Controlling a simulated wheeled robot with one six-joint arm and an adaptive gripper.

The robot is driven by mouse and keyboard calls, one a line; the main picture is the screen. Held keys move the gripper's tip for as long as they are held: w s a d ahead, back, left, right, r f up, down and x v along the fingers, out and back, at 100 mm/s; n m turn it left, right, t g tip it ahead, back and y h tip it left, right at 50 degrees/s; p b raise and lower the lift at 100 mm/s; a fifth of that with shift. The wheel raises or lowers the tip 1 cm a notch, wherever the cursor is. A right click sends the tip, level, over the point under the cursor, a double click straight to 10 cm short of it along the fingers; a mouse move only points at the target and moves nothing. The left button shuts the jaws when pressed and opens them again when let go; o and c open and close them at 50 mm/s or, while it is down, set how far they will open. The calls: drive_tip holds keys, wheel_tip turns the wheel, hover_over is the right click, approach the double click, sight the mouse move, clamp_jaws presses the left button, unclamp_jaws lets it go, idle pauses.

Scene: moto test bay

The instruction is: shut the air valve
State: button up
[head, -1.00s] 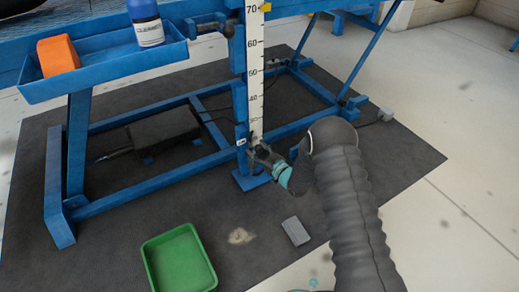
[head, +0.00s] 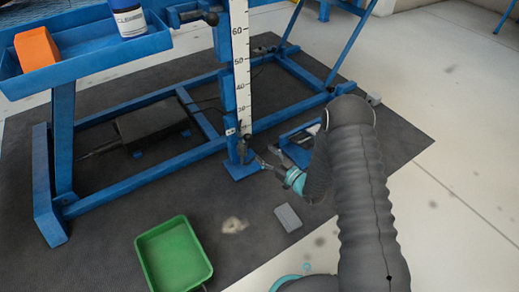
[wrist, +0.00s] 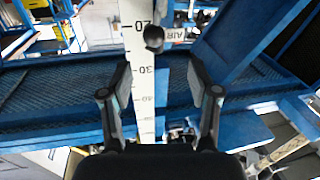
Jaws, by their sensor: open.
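The air valve shows in the wrist view as a dark round-ended handle (wrist: 153,38) beside a white "AIR" label (wrist: 174,34), near the 20 mark of the scale. In the head view a small dark handle (head: 243,147) sits low on the blue post, just below the scale (head: 242,75). My gripper (head: 258,161) is just right of and slightly below it, apparently apart from it. In the wrist view my gripper (wrist: 160,92) is open and empty, its two fingers on either side of the scale, with the handle beyond and above the fingertips. The valve's body is mostly hidden.
Blue frame rails (head: 150,110) surround the post low down. A green tray (head: 174,255) and a grey block (head: 288,217) lie on the floor in front. A blue shelf (head: 90,55) holds an orange block (head: 37,48) and a bottle (head: 129,17). The front mat is mostly clear.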

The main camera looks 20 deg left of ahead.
drive_tip(key=shift+s+d, duration=0.15)
drive_tip(key=shift+d, duration=0.15)
